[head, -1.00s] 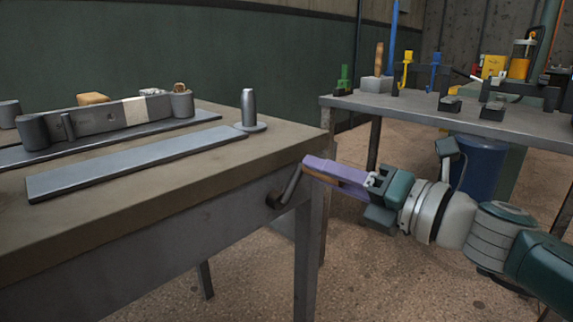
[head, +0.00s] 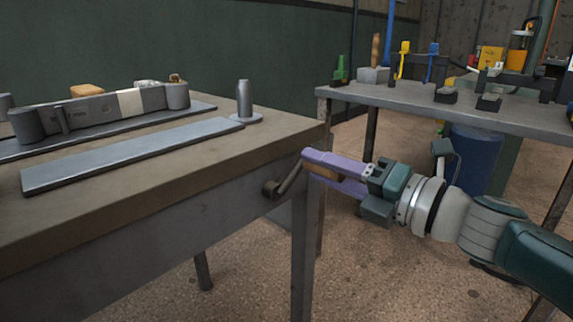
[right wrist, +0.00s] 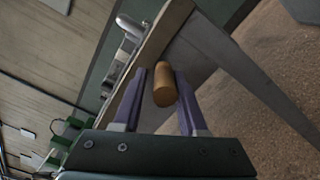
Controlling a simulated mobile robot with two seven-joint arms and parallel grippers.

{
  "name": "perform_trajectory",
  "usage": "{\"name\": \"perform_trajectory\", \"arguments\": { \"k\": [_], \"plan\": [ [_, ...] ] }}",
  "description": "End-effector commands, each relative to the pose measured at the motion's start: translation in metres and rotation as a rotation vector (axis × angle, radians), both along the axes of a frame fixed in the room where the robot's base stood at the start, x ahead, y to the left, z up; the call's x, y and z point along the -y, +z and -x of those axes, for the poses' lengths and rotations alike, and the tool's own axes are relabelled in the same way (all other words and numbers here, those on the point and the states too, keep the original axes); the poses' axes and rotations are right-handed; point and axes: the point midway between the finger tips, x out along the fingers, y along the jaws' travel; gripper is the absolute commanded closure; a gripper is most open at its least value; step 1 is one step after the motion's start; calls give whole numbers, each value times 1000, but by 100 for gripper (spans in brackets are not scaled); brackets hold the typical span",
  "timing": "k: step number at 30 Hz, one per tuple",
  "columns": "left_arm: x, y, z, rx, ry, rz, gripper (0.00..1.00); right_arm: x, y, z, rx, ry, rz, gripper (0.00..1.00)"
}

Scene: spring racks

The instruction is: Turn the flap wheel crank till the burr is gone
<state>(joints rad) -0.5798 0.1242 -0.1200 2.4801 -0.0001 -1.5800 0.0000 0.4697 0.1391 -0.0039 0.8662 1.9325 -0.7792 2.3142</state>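A dark crank (head: 287,180) is mounted on the front side of the near bench, close to its right corner, with its arm slanting up to the right. Its wooden handle (right wrist: 165,86) lies between the purple fingers of my right gripper (right wrist: 161,75). In the right wrist view a narrow gap shows on the handle's left side, so the fingers look open around it. In the head view my right gripper (head: 322,172) comes in from the right and partly hides the handle. I cannot make out a flap wheel or a burr. My left gripper is not in view.
The near bench (head: 215,160) carries a flat steel bar (head: 130,155), a thick bar with rounded ends (head: 95,110) and an upright metal pin (head: 243,100). A second bench (head: 430,100) with several tools stands behind at right, with a blue bin (head: 475,160) below.

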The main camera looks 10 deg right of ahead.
Motion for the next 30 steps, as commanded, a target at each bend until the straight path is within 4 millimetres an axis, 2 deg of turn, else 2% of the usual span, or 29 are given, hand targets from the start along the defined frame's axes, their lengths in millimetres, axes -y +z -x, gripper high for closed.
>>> {"name": "perform_trajectory", "arguments": {
  "k": [1, 4, 14, 17, 22, 30],
  "plan": [
    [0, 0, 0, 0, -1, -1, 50, 0, 0, 0, 1, 0, -1, 52],
    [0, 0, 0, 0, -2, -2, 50, 0, 1, 0, 2, 0, -1, 41],
    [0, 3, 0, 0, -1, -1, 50, 3, 3, 2, 2, -1, -2, 40],
    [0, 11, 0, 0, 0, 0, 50, 10, 4, 12, 0, -2, -1, 40],
    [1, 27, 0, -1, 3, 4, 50, 32, 5, 40, -2, -2, 0, 40],
    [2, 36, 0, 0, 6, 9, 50, 57, 2, 73, 0, -1, -1, 40]
  ]
}}
